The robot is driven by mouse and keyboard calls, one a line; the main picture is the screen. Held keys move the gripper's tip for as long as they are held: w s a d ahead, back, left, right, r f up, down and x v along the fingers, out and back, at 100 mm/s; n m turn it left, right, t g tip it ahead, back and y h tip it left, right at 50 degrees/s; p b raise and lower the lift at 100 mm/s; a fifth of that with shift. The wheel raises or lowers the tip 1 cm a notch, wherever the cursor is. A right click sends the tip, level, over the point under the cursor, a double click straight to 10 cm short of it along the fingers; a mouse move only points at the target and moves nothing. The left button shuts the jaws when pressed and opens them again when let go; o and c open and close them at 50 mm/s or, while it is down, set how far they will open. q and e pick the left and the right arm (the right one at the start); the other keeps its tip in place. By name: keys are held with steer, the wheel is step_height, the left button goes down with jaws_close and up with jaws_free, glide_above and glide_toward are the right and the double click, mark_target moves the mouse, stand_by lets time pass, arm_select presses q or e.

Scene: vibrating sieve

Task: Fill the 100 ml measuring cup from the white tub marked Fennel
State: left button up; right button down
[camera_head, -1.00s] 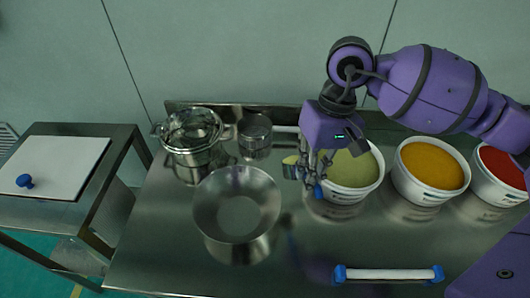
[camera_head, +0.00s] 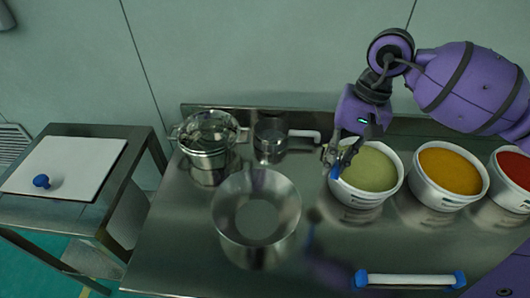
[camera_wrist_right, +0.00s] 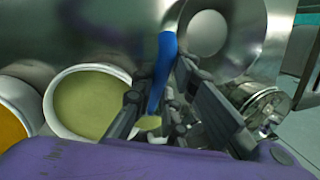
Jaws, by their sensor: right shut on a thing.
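My right gripper (camera_head: 338,166) is shut on a blue handle (camera_wrist_right: 162,65), which appears to be the measuring cup's. It is at the left rim of the white tub with pale green powder (camera_head: 372,170), which also shows in the right wrist view (camera_wrist_right: 92,103). I cannot read the tub's label. In the right wrist view a small pale green patch (camera_wrist_right: 148,122) shows between the fingers, seemingly powder in the cup. The cup's body is mostly hidden by the fingers. My left gripper is not in view.
A wide steel bowl (camera_head: 223,225), a lidded steel pot (camera_head: 208,163) and a small steel pan (camera_head: 269,145) stand left of the tub. White tubs of orange (camera_head: 447,170) and red powder (camera_head: 515,172) stand right. A white bar with blue ends (camera_head: 410,280) is in front.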

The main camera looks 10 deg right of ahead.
steer(key=w+d+r+m+t, duration=0.1)
steer(key=w+d+r+m, duration=0.15)
steer(key=d+m, duration=0.3)
steer(key=w+d+r+m+t, duration=0.1)
steer(key=w+d+m, duration=0.3)
steer(key=d, duration=0.2)
steer(key=s+d+f+b+x, duration=0.1)
steer(key=d+b+x, duration=0.25)
steer(key=x, duration=0.95)
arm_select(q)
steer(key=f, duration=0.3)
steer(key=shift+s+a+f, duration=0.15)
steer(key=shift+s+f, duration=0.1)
arm_select(e)
steer(key=s+a+r+n+t+h, duration=0.1)
steer(key=s+a+r+t+h, duration=0.1)
steer(key=a+r+h, duration=0.2)
steer(key=shift+a+r+t+h, duration=0.25)
steer(key=shift+a+h, duration=0.2)
steer(key=shift+h, duration=0.45)
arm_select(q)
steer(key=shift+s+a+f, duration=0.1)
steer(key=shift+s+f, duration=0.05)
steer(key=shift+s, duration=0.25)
